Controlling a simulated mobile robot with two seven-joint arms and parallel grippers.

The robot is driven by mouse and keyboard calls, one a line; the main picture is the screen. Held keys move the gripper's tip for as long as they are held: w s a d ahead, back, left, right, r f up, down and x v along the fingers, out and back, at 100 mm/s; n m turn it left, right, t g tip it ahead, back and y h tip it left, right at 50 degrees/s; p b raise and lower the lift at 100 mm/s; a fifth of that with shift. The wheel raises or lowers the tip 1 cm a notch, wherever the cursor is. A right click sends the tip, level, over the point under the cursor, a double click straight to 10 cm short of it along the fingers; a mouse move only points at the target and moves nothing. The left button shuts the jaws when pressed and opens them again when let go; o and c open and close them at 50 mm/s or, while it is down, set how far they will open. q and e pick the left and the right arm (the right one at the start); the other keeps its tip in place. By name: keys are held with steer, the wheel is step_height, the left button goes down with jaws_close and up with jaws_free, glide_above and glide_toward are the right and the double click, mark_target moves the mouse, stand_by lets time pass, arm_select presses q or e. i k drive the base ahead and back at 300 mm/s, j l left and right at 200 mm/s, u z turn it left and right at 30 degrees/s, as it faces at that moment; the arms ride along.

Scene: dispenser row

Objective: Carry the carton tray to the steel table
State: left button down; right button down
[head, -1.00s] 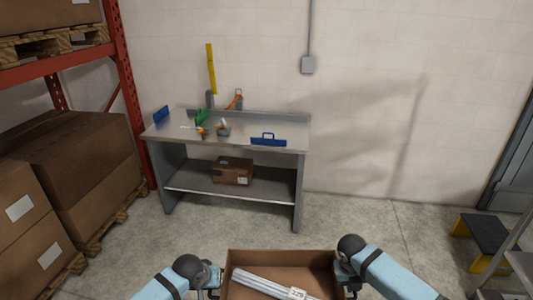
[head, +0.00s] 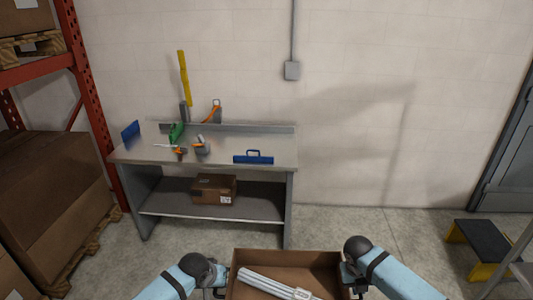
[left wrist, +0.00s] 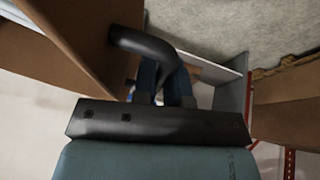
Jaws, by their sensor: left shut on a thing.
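The carton tray (head: 290,260) is an open brown box at the bottom of the head view, with pale bars and a white label inside. My left gripper (head: 217,291) is shut on the tray's left wall. In the left wrist view the tray's brown wall (left wrist: 75,35) runs beside the left fingers (left wrist: 175,85). My right gripper (head: 352,287) is at the tray's right wall; its fingers are mostly hidden. The steel table (head: 215,152) stands ahead against the wall, left of centre, apart from the tray.
Stacked boxes (head: 50,190) stand left, a step stool (head: 483,245) right.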

mark_target(242, 141)
steer(key=i+j+z, duration=0.25)
steer(key=i+j, duration=0.35)
steer(key=i+j+z, duration=0.15)
steer(key=i+j, duration=0.2)
steer(key=i+j+z, duration=0.15)
steer(key=i+j, duration=0.2)
steer(key=i+j+z, duration=0.1)
steer(key=i+j, duration=0.2)
steer(key=i+j+z, duration=0.15)
steer(key=j, duration=0.4)
steer(key=i+j+z, duration=0.15)
steer(key=i+j, duration=0.3)
steer(key=j, duration=0.15)
steer(key=i+j, duration=0.15)
steer(key=i+j+u, duration=0.15)
steer(key=i+u, duration=0.75)
